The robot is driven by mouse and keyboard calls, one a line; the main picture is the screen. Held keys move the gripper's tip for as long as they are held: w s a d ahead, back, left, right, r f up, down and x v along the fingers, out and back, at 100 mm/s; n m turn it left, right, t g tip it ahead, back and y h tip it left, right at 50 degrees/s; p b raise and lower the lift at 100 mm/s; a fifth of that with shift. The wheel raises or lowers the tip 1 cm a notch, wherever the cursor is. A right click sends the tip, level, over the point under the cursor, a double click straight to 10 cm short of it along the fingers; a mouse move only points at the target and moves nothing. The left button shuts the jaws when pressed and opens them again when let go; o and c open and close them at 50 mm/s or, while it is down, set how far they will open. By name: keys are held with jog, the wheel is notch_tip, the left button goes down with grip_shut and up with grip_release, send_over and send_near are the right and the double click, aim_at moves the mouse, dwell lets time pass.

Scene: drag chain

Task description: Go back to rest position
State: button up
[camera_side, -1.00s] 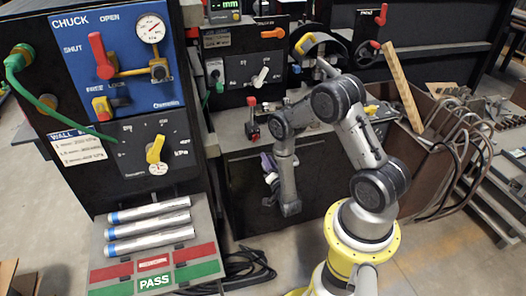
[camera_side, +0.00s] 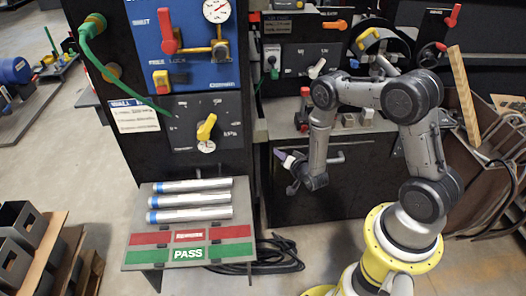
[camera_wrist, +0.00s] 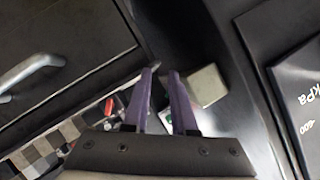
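My gripper (camera_side: 284,158) has slim purple fingers and is at the left end of my arm in the side view, in front of the black cabinet. It points to the upper left. In the wrist view, my gripper (camera_wrist: 160,72) shows its two fingers side by side with a narrow gap and nothing between them. It is open. My forearm hangs down in front of the cabinet drawer, and my elbow is raised.
The panel with the red lever (camera_side: 166,30) and yellow knob (camera_side: 206,127) stands left of my gripper. Several silver tubes (camera_side: 190,200) lie on the tray (camera_side: 146,256) below it. A wooden bar (camera_side: 464,95) stands at the right. A cabinet handle (camera_wrist: 30,72) shows in the wrist view.

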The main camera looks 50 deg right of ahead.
jog(key=w+a+r+n+g+y, duration=0.1)
jog(key=w+a+r+n+y, duration=0.2)
jog(key=a, duration=0.3)
jog(key=s+a+r+n+g+y, duration=0.1)
jog(key=s+a+r+n+g, duration=0.15)
jog(key=r, duration=0.95)
jog(key=s+a+r+n+g+y, duration=0.1)
jog(key=s+a+r+n, duration=0.2)
jog(key=r, duration=0.9)
jog(key=s+a+r+n, duration=0.1)
jog(key=s+r, duration=0.2)
jog(key=s, duration=0.5)
jog(key=s+a+r+n+g, duration=0.1)
jog(key=s+a+r+n, duration=0.1)
jog(key=s, duration=0.7)
jog(key=s+a+r+n+g+y, duration=0.1)
jog(key=s+r, duration=0.3)
jog(key=s, duration=0.5)
jog(key=shift+a+r, duration=0.35)
jog(key=shift+a, duration=0.3)
